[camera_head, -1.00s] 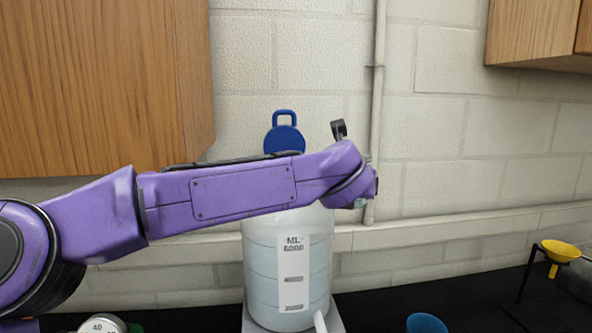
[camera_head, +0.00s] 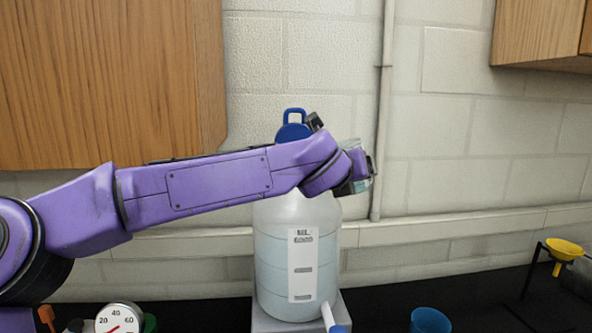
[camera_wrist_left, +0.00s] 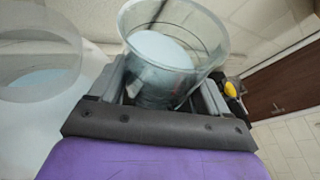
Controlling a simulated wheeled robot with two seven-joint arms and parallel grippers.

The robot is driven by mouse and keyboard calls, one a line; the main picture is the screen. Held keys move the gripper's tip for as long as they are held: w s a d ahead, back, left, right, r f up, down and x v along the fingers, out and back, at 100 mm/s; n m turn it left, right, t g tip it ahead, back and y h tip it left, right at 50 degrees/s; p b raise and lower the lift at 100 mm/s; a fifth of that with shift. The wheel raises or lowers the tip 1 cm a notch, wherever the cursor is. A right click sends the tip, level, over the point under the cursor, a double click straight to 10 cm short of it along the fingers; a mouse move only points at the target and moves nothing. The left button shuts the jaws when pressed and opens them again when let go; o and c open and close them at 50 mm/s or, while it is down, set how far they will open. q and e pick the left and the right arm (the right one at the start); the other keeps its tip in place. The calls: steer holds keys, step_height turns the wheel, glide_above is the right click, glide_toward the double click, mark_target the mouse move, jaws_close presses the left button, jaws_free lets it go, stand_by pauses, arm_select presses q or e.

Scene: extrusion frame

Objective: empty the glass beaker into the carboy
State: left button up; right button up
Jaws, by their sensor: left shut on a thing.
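The carboy (camera_head: 272,245) is a large translucent white jug with a white label, upright with pale blue liquid inside. Its blue cap (camera_head: 292,131) shows behind my arm. In the left wrist view the carboy's round open mouth (camera_wrist_left: 40,50) is at the left. My left gripper (camera_wrist_left: 158,90) is shut on the glass beaker (camera_wrist_left: 160,88), which holds pale blue liquid. In the head view the beaker (camera_head: 355,187) is mostly hidden by my wrist, above and right of the carboy's shoulder. The beaker is beside the mouth, apart from it. My right gripper is not in view.
The carboy stands on a grey block (camera_head: 264,322) on the black bench. A blue cup (camera_head: 430,320) is at front right, a yellow funnel on a stand (camera_head: 564,249) at far right, a dial gauge (camera_head: 120,319) at front left. A pipe (camera_head: 384,120) runs up the wall.

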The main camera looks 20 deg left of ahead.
arm_select(q)
steer(key=shift+a+r+n+t+h, duration=0.2)
steer(key=shift+a+r+n, duration=0.15)
steer(key=shift+r, duration=0.4)
steer(key=shift+a+r+n+t+h, duration=0.1)
steer(key=shift+a+r+n+h, duration=0.15)
steer(key=shift+r+n, duration=0.35)
steer(key=shift+a+r+n+t+h, duration=0.15)
steer(key=shift+a+r+n, duration=0.15)
steer(key=shift+r, duration=0.55)
steer(key=shift+w+a+r, duration=0.1)
steer(key=shift+w+r, duration=0.05)
steer(key=shift+r, duration=0.1)
steer(key=shift+w+f, duration=0.1)
steer(key=shift+n, duration=0.25)
steer(key=shift+s+h, duration=0.2)
steer(key=shift+h, duration=0.1)
steer(key=shift+w+a+f+n, duration=0.1)
steer(key=shift+f+n, duration=0.1)
steer(key=shift+n, duration=0.3)
steer(key=shift+r+t, duration=0.15)
steer(key=shift+t, duration=0.1)
steer(key=shift+r+n+t+h, duration=0.6)
steer(key=shift+r+n, duration=0.55)
steer(key=shift+n, duration=0.55)
